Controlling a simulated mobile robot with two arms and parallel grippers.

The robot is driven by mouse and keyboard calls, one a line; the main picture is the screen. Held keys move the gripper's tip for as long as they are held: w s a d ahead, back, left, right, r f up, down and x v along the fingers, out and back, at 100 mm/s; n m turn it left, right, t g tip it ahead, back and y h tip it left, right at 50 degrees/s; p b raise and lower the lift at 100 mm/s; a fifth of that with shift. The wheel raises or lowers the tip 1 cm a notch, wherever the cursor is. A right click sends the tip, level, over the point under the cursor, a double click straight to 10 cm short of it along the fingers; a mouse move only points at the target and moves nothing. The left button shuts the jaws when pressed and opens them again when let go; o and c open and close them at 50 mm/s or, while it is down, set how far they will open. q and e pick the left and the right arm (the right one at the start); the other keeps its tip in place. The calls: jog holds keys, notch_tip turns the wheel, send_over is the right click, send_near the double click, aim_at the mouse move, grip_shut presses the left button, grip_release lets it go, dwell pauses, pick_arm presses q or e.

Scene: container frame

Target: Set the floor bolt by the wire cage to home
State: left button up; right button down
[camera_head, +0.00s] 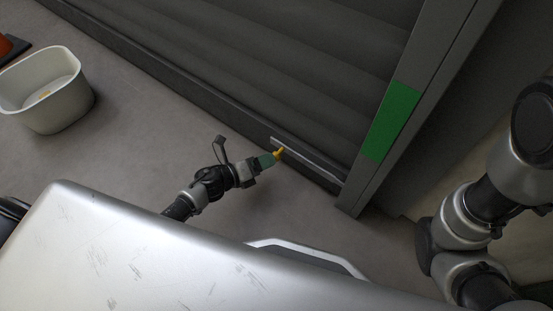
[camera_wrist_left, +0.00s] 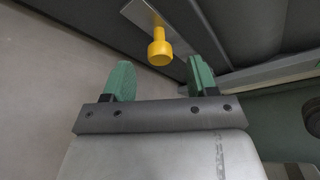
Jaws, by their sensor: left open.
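The floor bolt's yellow knob (camera_head: 279,152) stands at the left end of a pale metal strip (camera_head: 312,162) low on the dark slatted panel. In the left wrist view the round yellow knob (camera_wrist_left: 160,50) sticks out from a grey metal plate (camera_wrist_left: 143,14). My left gripper (camera_head: 272,158) is open with green fingers, close to the knob. In the left wrist view the gripper (camera_wrist_left: 160,66) has the knob between its fingers in the picture, near the tips; contact is not visible. My right gripper is out of view. I cannot make out a wire cage.
A dark slatted panel (camera_head: 270,60) runs along the far side, ending at a grey post with a green patch (camera_head: 391,121). A whitish bin (camera_head: 70,108) stands at left, with an orange object (camera_head: 6,46) behind it. Grey floor (camera_head: 150,130) between is clear.

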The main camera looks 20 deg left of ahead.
aim_at(276, 157)
pick_arm(q)
jog(key=shift+b+x, duration=0.8)
jog(key=shift+x, duration=1.55)
